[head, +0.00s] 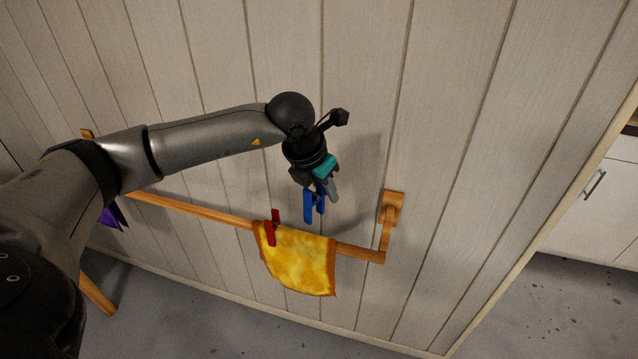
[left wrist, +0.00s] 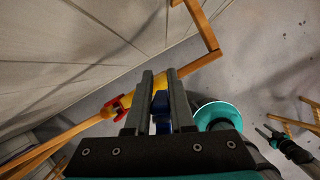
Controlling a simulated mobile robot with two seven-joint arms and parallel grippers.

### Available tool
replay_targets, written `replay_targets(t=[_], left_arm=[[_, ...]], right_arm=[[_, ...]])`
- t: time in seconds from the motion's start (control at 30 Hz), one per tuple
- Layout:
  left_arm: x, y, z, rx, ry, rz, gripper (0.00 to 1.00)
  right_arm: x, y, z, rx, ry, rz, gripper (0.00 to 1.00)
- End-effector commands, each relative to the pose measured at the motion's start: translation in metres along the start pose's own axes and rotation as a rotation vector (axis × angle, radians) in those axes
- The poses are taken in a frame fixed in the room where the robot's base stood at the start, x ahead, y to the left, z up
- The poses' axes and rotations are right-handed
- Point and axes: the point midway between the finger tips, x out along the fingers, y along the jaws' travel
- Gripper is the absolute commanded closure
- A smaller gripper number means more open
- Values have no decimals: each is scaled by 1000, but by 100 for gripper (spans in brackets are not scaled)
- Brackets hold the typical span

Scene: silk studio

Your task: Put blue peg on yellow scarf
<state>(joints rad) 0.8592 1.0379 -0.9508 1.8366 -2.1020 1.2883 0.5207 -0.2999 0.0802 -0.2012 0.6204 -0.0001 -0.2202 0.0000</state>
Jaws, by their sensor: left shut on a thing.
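The blue peg (head: 314,203) is in my left gripper (head: 322,186), which is shut on it. The peg hangs downward above the rail in the head view, and it shows between the fingers (left wrist: 161,108) in the left wrist view. The yellow scarf (head: 299,262) hangs over the wooden rail (head: 190,211), near its right end. A red peg (head: 273,228) sits at the scarf's upper left. The peg is apart from the scarf, above its upper right part in the head view. In the left wrist view the scarf (left wrist: 122,100) is partly hidden by the left finger.
A plank wall (head: 450,120) stands behind the rail, with a wooden bracket (head: 391,210) at the rail's right end. A purple cloth (head: 114,216) hangs at the left, partly behind my arm.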

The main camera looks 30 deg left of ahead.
Motion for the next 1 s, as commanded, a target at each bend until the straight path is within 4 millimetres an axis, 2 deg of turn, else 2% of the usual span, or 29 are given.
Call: replay_targets(t=[0.2,0.33,0.67,1.0], left_arm=[[7,20,7,-277,0,118,100],[8,27,8,-361,1,153,100],[15,28,6,-385,2,162,100],[33,28,-2,-383,2,160,100]], right_arm=[[3,1,1,2,-1,1,50],[4,1,1,2,-1,2,50],[9,1,2,3,-1,2,50],[22,0,3,2,-1,1,50]])
